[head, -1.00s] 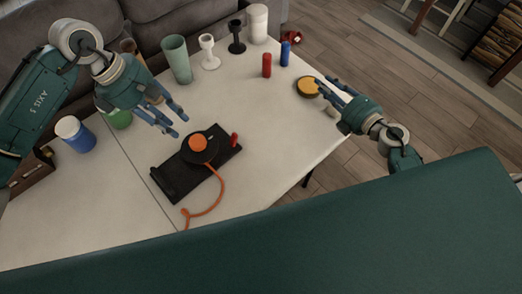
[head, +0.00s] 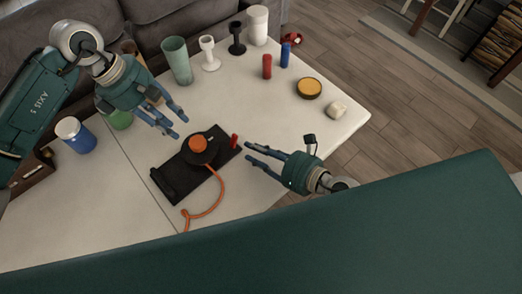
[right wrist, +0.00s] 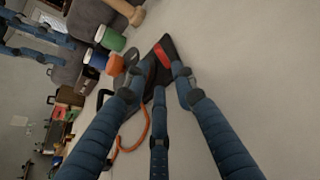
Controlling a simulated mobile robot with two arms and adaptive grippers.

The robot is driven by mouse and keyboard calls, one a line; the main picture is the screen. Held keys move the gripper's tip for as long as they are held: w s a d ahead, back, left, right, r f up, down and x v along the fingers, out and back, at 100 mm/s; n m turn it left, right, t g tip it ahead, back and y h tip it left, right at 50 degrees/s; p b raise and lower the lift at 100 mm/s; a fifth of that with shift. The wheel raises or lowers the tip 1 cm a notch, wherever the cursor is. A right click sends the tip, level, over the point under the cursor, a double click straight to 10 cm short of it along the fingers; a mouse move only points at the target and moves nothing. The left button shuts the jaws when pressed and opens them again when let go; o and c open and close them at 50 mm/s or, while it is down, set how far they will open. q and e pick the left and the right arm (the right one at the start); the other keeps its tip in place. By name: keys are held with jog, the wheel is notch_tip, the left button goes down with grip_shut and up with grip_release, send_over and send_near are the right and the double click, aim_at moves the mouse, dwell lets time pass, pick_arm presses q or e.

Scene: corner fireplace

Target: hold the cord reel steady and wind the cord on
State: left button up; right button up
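The cord reel (head: 203,143), round and black with an orange hub, sits on a black base plate (head: 177,180) on the table. A small red handle (head: 235,141) stands up at the plate's right side; it also shows in the right wrist view (right wrist: 162,56). The orange cord (head: 219,193) curves from the reel down onto the table. My left gripper (head: 180,127) is open and empty, just above and left of the reel. My right gripper (head: 247,153) is open, its fingers pointing at the red handle, close to it. I cannot tell whether they touch it.
Behind stand a green cup (head: 176,60), a white candle holder (head: 209,53), a black one (head: 236,38) and a white canister (head: 257,25). Red (head: 267,66) and blue (head: 285,54) cylinders and a yellow-topped tin (head: 309,88) are at right. A blue jar (head: 75,135) stands left.

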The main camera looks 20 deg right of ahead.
aim_at(235, 142)
jog(key=x, duration=0.9)
jog(key=shift+w+a, duration=0.1)
jog(key=shift+w, duration=0.05)
